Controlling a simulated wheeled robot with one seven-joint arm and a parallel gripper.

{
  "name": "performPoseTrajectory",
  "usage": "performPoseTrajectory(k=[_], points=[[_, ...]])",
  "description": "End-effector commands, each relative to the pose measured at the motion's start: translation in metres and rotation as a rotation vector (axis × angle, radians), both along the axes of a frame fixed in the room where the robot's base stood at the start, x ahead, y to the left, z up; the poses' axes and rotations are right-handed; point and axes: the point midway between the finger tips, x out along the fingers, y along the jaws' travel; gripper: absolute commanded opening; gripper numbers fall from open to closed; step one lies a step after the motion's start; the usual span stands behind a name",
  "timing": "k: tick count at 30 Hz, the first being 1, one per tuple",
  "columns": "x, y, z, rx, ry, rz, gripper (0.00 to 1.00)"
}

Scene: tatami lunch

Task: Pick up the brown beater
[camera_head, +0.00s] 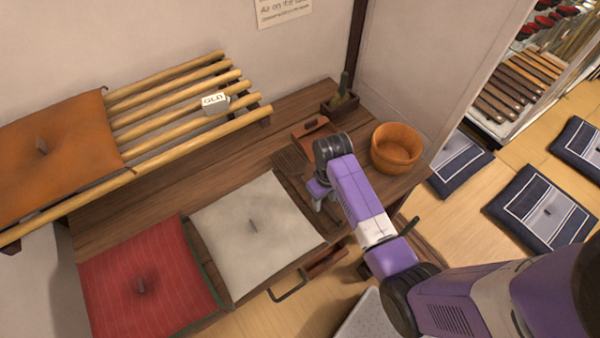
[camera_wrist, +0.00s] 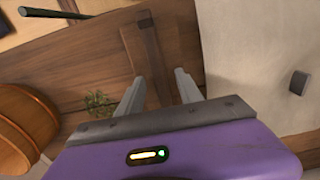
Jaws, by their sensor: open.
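My gripper (camera_head: 322,203) is open, with its fingers pointing down over the front of the dark wooden table. In the wrist view, the two grey fingers (camera_wrist: 158,88) are apart, and a brown wooden bar (camera_wrist: 145,55) shows in the gap between them and beyond. It may be the brown beater's handle, but I cannot tell for sure. In the head view, a dark brown slatted piece (camera_head: 287,162) lies just left of my wrist, between it and the white cushion. My arm hides part of this area. No contact between fingers and bar is visible.
A round wooden tub (camera_head: 397,148) stands right of my wrist, also in the wrist view (camera_wrist: 24,118). A brown tray (camera_head: 305,130) and a potted plant (camera_head: 342,97) are behind. The white cushion (camera_head: 240,245) and red cushion (camera_head: 160,300) lie to the left.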

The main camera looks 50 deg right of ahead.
Motion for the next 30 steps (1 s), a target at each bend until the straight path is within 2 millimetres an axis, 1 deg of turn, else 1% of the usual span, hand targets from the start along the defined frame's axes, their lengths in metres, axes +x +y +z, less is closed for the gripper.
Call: performPoseTrajectory(k=[2,8,9,11,12,14,15,25,30], points=[[0.0,0.0,-0.0028,0.0,-0.001,0.0,0.43],[0.0001,0.0001,-0.003,0.0,-0.001,0.0,0.43],[0.0001,0.0002,-0.003,0.0,-0.001,0.0,0.35],[0.0001,0.0002,-0.003,0.0,-0.001,0.0,0.23],[0.0001,0.0002,-0.0029,0.0,-0.001,0.0,0.15],[0.0001,0.0002,-0.0029,0.0,-0.001,0.0,0.03],[0.0001,0.0002,-0.0029,0.0,-0.001,0.0,0.0],[0.0004,0.0001,-0.0023,-0.001,-0.002,0.0,0.0],[0.0013,0.0001,0.0014,-0.001,-0.002,0.001,0.0]])
